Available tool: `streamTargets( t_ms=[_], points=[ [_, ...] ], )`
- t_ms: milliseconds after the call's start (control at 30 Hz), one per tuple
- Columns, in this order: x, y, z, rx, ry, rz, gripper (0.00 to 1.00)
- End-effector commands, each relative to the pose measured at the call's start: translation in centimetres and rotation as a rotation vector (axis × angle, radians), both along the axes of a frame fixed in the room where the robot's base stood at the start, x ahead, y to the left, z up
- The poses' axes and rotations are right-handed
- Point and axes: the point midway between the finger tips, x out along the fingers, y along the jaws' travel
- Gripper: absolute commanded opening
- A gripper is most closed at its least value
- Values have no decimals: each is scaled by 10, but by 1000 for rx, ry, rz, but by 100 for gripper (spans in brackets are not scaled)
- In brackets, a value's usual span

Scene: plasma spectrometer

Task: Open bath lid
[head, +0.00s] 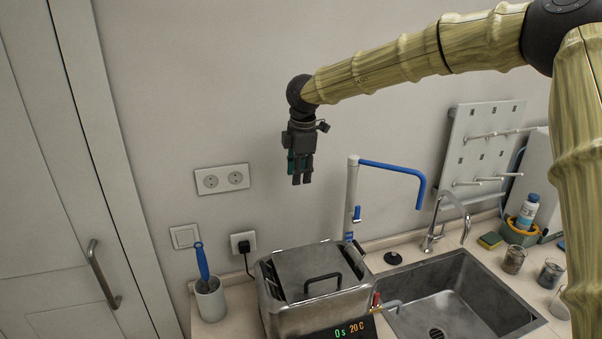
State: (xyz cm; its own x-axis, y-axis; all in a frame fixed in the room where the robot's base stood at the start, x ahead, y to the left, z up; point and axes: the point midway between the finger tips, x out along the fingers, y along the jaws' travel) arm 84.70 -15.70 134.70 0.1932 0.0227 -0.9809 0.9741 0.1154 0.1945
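The bath (315,315) is a steel box with a lit display reading 0s and 20 C, standing on the counter left of the sink. Its lid (298,270) is a grey metal plate lying on top, with a black loop handle (322,281) near its front right. It looks closed. My gripper (302,181) hangs pointing down, well above and behind the bath, in front of the wall. It touches nothing. Its fingers look small and close together, and I cannot tell whether they are open or shut.
A tall tap with a blue spout (395,169) rises just behind the bath. A cup with a blue-handled brush (209,297) stands to its left.

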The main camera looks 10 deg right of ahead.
Motion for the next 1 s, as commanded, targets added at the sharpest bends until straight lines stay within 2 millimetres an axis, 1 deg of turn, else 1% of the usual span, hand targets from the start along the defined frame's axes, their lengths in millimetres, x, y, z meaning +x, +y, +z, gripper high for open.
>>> streamTargets(
  t_ms=[200, 633, 1000],
  points=[
    [10, 1, 9, 0, -1, -1, 31],
    [27, 3, 20, 0, 0, -1, 31],
    [30, 4, 21, 1, 0, 0, 31]
  ],
)
